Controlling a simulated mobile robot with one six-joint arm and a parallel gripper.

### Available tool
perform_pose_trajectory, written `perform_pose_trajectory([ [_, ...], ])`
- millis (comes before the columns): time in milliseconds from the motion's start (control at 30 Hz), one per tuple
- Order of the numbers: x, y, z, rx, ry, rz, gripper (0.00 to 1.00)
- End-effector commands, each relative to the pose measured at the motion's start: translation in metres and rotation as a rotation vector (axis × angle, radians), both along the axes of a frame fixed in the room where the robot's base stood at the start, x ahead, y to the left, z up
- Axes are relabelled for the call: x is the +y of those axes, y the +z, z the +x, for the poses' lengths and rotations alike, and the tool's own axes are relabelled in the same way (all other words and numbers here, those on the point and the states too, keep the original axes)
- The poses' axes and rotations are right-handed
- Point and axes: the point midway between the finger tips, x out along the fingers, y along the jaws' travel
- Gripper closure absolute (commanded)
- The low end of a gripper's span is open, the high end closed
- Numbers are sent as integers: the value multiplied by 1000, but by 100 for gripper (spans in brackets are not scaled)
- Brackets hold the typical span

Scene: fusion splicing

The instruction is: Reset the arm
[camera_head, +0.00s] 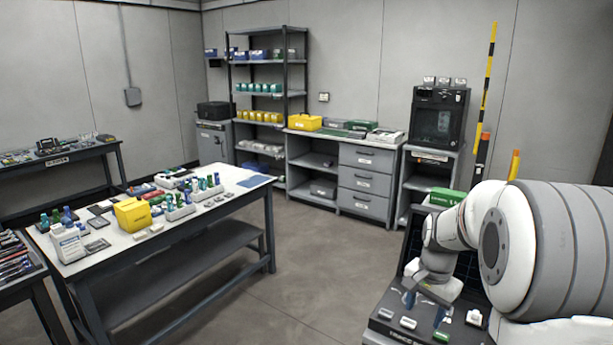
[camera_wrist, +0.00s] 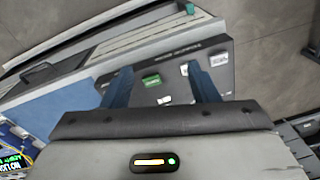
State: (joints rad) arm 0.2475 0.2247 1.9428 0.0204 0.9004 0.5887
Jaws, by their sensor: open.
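My arm reaches in from the right in the head view. My gripper (camera_head: 425,303) points down over a dark case (camera_head: 388,330) at the bottom right. In the wrist view my gripper (camera_wrist: 160,88) shows two blue fingers set well apart, with nothing held between them. Beyond and between the fingers lies a dark grey panel (camera_wrist: 222,62) with a green block (camera_wrist: 152,81) and white pieces on it. I cannot tell how far the fingertips are above the panel.
A white-topped table (camera_head: 232,205) with bottles and a yellow box (camera_head: 132,215) stands at the left. A shelf rack (camera_head: 268,75), a drawer cabinet (camera_head: 365,180) and a dark machine (camera_head: 438,118) line the back wall. The floor between (camera_head: 300,250) is clear.

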Motion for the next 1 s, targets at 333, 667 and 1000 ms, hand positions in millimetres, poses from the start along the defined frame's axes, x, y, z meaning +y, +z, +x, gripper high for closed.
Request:
perform_pose_trajectory([
  [333, 67, 50, -95, -77, 388, -56, 46],
  [667, 107, 54, -192, -142, 755, -120, 46],
  [1000, 110, 50, -214, -154, 844, -136, 46],
])
